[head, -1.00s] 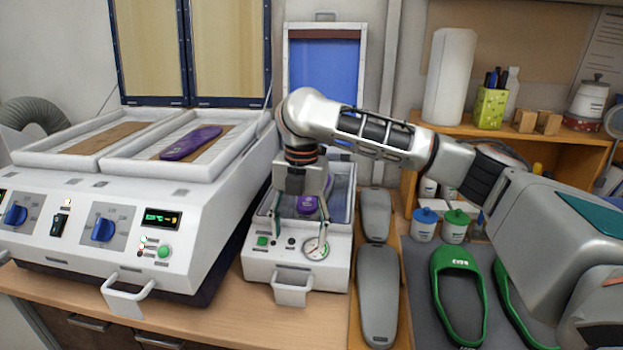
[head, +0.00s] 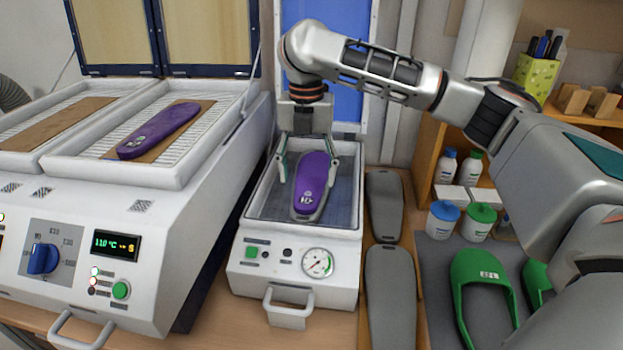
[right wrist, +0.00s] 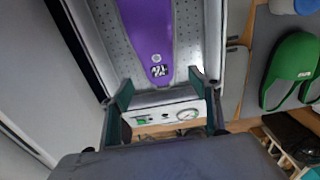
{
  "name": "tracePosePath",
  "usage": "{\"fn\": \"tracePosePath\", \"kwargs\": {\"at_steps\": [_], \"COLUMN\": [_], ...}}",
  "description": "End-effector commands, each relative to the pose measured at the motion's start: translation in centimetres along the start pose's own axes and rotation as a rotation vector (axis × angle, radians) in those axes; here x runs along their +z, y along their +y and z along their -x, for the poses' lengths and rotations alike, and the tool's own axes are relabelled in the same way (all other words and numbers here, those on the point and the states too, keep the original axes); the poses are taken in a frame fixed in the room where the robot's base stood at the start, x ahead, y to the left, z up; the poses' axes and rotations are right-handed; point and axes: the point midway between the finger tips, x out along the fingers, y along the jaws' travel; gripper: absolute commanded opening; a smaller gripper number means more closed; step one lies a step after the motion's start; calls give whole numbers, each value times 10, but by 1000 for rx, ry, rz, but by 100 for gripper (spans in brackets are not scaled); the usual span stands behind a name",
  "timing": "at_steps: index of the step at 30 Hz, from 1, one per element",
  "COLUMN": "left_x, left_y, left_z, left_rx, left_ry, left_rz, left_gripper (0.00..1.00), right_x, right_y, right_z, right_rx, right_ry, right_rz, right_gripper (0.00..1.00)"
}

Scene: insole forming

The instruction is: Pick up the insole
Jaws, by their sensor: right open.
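A purple insole (head: 312,170) with a white mark lies lengthwise on a grey form in the small white press (head: 244,262). It also shows in the right wrist view (right wrist: 147,30). A second purple insole (head: 160,130) lies on a brown board in the heater's right tray (head: 190,172). My right gripper (head: 307,180) is open above the press, its fingers on either side of the first insole in the head view. In the right wrist view its fingers (right wrist: 163,88) are apart with nothing between them, near the insole's marked end. My left gripper is out of view.
The large heater (head: 150,225) is at the left. Grey forms (head: 390,300) lie to the right of the press, with green shoe parts (head: 480,290) on a grey mat beyond. Bottles and a shelf are at the right.

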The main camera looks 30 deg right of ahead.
Motion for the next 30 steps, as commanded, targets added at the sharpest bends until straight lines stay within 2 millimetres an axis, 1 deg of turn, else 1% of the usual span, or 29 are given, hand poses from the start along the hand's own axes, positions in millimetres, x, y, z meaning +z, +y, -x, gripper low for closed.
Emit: {"fn": "tracePosePath", "kwargs": {"at_steps": [1,5,9,12,16,22,23,24,26,27,30], "left_x": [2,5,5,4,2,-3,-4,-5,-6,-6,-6], "left_y": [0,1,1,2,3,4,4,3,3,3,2], "left_z": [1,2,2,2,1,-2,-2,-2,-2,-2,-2], "left_rx": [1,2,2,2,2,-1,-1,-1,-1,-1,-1], "left_ry": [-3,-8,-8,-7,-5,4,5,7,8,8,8], "left_rz": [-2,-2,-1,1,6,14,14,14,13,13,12], "left_gripper": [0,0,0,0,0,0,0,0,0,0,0], "right_x": [0,-1,-2,-2,-1,-1,-1,-1,-1,-1,-1], "right_y": [0,1,2,2,2,2,2,2,2,2,2], "right_z": [-6,-19,-39,-50,-57,-58,-58,-58,-58,-58,-58], "right_rx": [-1,-1,0,1,1,2,2,2,2,2,1], "right_ry": [1,2,4,2,-1,-2,-1,-1,-1,-1,-1], "right_rz": [0,0,0,-1,-1,-1,-1,-1,-1,-1,-1], "right_gripper": [62,62,62,62,62,62,59,49,33,28,28]}}
